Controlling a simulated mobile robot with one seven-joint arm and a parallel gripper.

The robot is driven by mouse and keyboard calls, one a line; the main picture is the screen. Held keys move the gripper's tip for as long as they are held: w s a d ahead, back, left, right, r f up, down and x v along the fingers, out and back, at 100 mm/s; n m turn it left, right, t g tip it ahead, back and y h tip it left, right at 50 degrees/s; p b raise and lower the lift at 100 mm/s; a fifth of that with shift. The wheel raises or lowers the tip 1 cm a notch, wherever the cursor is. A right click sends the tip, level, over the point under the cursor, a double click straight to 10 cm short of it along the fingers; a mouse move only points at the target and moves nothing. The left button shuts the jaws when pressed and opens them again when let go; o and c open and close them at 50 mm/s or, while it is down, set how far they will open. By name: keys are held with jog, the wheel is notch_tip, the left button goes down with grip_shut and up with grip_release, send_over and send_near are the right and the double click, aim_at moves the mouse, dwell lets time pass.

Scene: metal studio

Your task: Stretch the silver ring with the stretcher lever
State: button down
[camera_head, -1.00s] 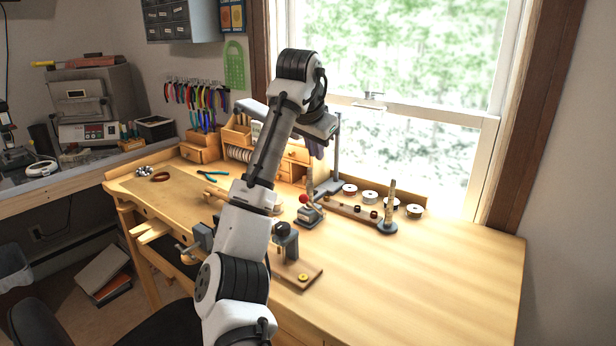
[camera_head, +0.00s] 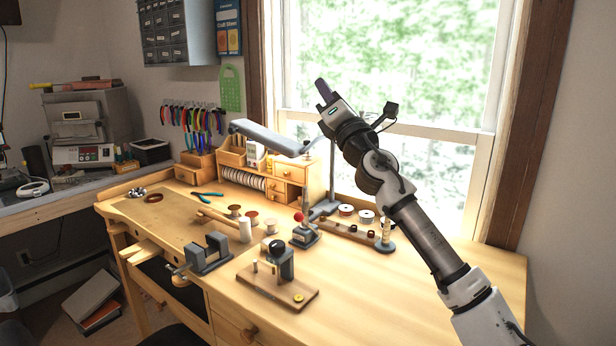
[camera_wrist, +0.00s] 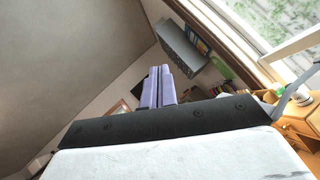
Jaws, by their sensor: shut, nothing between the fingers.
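My gripper (camera_head: 323,90) is raised high in front of the window, pointing up and left, well above the bench and touching nothing. In the wrist view its purple fingers (camera_wrist: 158,88) are together and empty. A small grey device with a red ball knob (camera_head: 299,217), which looks like the stretcher with its lever, stands on the bench below and left of my gripper. A tapered post rises just behind the knob. I cannot make out the silver ring on it at this size; the wrist view does not show the device.
A wooden board with a dark block (camera_head: 278,290) lies in front of the device, and a grey vise (camera_head: 208,252) is left of it. A ring mandrel (camera_head: 386,233) and wire spools (camera_head: 367,215) stand to the right. A lamp (camera_head: 270,135) hangs behind. The bench's right side is clear.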

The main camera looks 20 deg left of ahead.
notch_tip(320, 180, down, 18)
jog(key=d+n+g, duration=0.2)
jog(key=n+g, duration=0.3)
jog(key=g, duration=0.1)
jog(key=n+g+h, duration=0.1)
jog(key=n+g, duration=0.2)
jog(key=g, duration=0.3)
send_near(308, 226)
jog(key=s, duration=0.2)
jog(key=s+d, duration=0.1)
jog(key=s, duration=0.1)
jog(key=s+f+b, duration=0.1)
jog(key=s, duration=0.1)
jog(key=shift+s+d, duration=0.35)
jog(key=shift+s, duration=0.05)
jog(key=shift+s+f+h, duration=0.15)
jog(key=shift+f+h, duration=0.15)
jog(key=p+x, duration=0.4)
jog(key=x, duration=0.5)
jog(key=shift+a+r, duration=0.2)
jog(key=shift+r, duration=0.05)
jog(key=shift+w+a+r+p, duration=0.2)
jog(key=shift+w+r+p, duration=0.2)
jog(key=shift+r+p, duration=0.05)
jog(key=shift+w+a+r+p, duration=0.2)
jog(key=shift+w+r+p, duration=0.15)
jog(key=shift+r+p, duration=0.1)
jog(key=shift+w+r+p, duration=0.3)
jog(key=shift+w+r, duration=0.15)
jog(key=shift+r, duration=0.2)
